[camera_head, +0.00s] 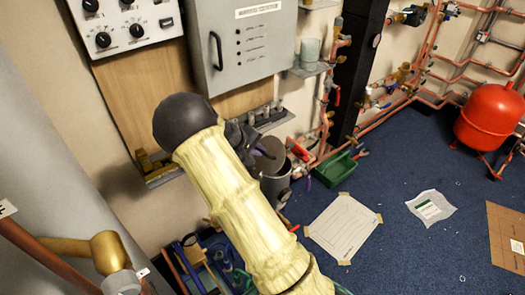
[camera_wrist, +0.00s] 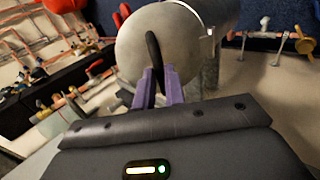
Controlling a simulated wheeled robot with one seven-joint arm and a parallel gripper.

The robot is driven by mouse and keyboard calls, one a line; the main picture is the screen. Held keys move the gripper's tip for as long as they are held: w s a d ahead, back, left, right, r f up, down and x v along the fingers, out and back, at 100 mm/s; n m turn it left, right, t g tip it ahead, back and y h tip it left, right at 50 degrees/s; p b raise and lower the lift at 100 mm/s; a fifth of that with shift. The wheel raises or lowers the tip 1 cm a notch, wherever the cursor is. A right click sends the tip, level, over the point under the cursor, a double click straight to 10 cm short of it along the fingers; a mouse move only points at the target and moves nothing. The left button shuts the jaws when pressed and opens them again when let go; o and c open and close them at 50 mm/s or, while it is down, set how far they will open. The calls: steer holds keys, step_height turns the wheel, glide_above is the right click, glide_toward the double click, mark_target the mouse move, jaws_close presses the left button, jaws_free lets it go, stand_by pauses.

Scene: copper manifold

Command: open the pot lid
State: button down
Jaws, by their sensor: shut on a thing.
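The pot (camera_head: 275,188) is a grey metal cylinder beside the wall, partly hidden behind my arm in the head view. Its round grey lid (camera_head: 271,148) is at its top. In the wrist view the lid (camera_wrist: 132,50) fills the upper middle as a pale disc, with a thin curved wire at its right edge. My gripper (camera_wrist: 159,75) has its two purple fingers shut on the lid's dark handle (camera_wrist: 152,48). In the head view my gripper is mostly hidden by my arm. I cannot tell how far the lid is raised from the pot.
A green tray (camera_head: 336,169) stands on the floor right of the pot. A blue crate of tools (camera_head: 205,262) lies below my arm. Copper pipes and valves line the wall behind. Paper sheets (camera_head: 343,228) lie on the blue floor, which is mostly clear toward the red tank (camera_head: 488,115).

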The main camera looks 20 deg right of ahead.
steer(key=s+a+f+h+b, duration=0.2)
steer(key=a+f+h+b, duration=0.1)
steer(key=a, duration=0.3)
steer(key=shift+s+a+f+t, duration=0.15)
steer(key=shift+s+t, duration=0.1)
steer(key=shift+t, duration=0.15)
stand_by(0.5)
steer(key=c, duration=1.5)
jaws_free()
steer(key=shift+w, duration=0.2)
steer(key=shift+w+r, duration=0.1)
steer(key=shift+r, duration=0.15)
